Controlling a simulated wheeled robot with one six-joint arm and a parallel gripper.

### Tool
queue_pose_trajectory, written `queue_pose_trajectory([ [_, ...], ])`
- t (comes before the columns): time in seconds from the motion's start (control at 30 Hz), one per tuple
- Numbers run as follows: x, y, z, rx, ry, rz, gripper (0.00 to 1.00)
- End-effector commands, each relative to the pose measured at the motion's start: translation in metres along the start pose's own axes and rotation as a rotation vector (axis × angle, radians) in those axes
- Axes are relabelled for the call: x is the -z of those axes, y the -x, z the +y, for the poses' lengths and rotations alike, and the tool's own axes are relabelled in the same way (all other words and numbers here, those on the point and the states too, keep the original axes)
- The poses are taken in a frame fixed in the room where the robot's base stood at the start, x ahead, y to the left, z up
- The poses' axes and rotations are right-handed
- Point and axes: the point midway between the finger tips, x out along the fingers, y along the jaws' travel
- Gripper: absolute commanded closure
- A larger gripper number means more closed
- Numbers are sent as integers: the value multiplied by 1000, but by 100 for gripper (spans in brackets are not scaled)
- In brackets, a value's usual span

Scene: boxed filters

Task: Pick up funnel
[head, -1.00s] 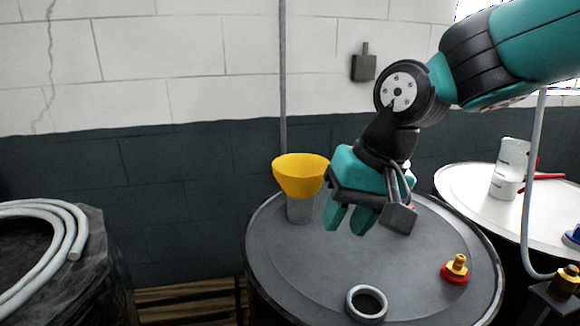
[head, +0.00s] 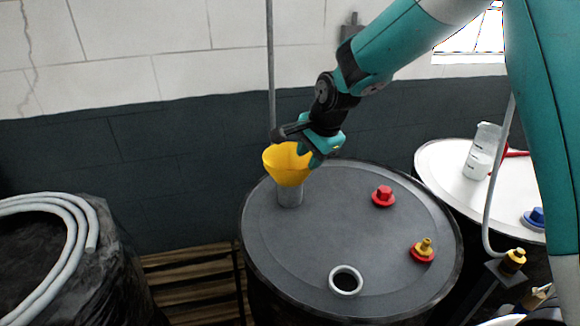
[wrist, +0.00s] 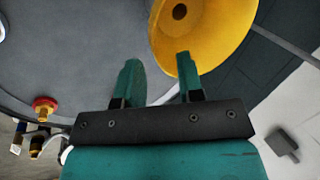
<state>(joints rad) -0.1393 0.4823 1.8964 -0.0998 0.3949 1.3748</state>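The yellow funnel (head: 285,170) stands upright in a grey cylindrical holder (head: 290,195) near the back left edge of the grey drum top. My gripper (head: 314,155) is at the funnel's upper right rim in the head view. In the wrist view the funnel (wrist: 215,40) shows its wide mouth and dark central hole. The two teal fingers (wrist: 158,60) are apart there. The right finger overlaps the funnel's mouth and the left finger is outside the rim. I cannot tell whether either finger touches it.
The grey drum (head: 330,240) also bears a red cap (head: 383,196), a red-and-brass fitting (head: 423,250) and a pale ring (head: 346,280). A white drum (head: 445,165) with a jug (head: 483,150) stands right. A coiled hose (head: 75,240) lies left. A vertical pipe (head: 270,70) runs behind the funnel.

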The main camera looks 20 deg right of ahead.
Motion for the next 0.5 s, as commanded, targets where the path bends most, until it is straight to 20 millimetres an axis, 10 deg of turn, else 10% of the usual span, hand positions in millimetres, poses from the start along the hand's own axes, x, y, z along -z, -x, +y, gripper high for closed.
queue_pose_trajectory([
  [0.5,-2,-51,0,-3,0,0,65],
])
